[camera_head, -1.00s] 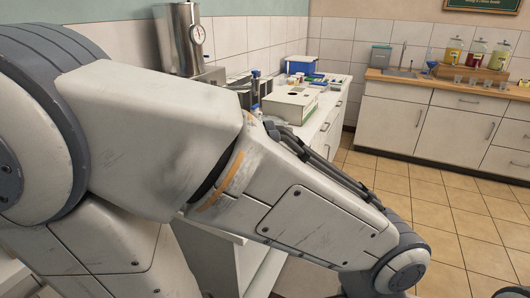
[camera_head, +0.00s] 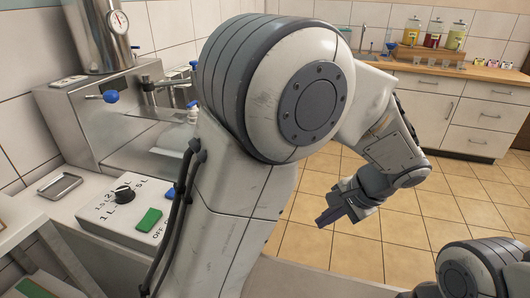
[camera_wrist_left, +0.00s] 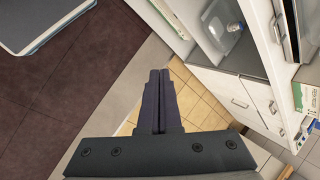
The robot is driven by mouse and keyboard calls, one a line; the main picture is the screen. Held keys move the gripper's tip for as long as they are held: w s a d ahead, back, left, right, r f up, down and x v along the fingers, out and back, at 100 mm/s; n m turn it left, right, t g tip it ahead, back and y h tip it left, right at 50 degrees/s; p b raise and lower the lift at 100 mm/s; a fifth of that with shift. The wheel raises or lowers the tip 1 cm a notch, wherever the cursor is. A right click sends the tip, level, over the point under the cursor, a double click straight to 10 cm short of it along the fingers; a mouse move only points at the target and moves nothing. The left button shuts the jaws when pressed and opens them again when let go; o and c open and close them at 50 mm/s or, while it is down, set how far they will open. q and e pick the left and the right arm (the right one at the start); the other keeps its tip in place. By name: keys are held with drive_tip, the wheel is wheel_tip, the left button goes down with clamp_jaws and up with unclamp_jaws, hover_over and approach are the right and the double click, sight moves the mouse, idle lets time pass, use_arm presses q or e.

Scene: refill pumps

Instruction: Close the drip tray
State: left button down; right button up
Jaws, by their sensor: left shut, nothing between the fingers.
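My left gripper (camera_head: 326,219) hangs over open tiled floor in the middle of the head view, away from the pump unit. Its two dark fingers (camera_wrist_left: 158,80) are together and empty in the left wrist view. The steel pump unit (camera_head: 75,115) stands at the left of the head view, with blue-knobbed taps. A small shallow metal tray (camera_head: 60,186) lies on the counter in front of it. I cannot tell whether it is the drip tray. My own arm hides the unit's right part. My right gripper is not in view.
A control box (camera_head: 125,215) with a black dial and green button sits by the pump unit. Cabinets (camera_head: 470,115) with several coloured jars on top stand at the back. The left wrist view shows a clear container (camera_wrist_left: 235,28) on a grey surface. The tiled floor between is free.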

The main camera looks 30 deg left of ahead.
use_arm(q)
drive_tip(key=w+a+f+n+t+y+b, duration=0.15)
drive_tip(key=w+a+f+y, duration=0.35)
drive_tip(key=w+a, duration=0.65)
drive_tip(key=w+a+f+n+g+y, duration=0.1)
drive_tip(key=w+a+f+n+y, duration=0.15)
drive_tip(key=w+a+y, duration=0.7)
drive_tip(key=w+a+h+p, duration=0.1)
drive_tip(key=a+h+p, duration=0.1)
drive_tip(key=a, duration=1.2)
drive_tip(key=shift+a+n+p, duration=0.25)
drive_tip(key=shift+n+p, duration=0.15)
drive_tip(key=shift+p, duration=0.2)
drive_tip(key=shift+w+t+h, duration=0.1)
drive_tip(key=shift+t+h, duration=0.15)
drive_tip(key=a+b, duration=0.2)
drive_tip(key=a, duration=0.1)
drive_tip(key=s+a+b, duration=0.1)
drive_tip(key=shift+s+a+f+b, duration=0.1)
drive_tip(key=shift+a+f+b, duration=0.2)
drive_tip(key=shift+b, duration=0.1)
drive_tip(key=shift+a+r, duration=0.15)
drive_tip(key=shift+r, duration=0.15)
drive_tip(key=shift+a, duration=0.1)
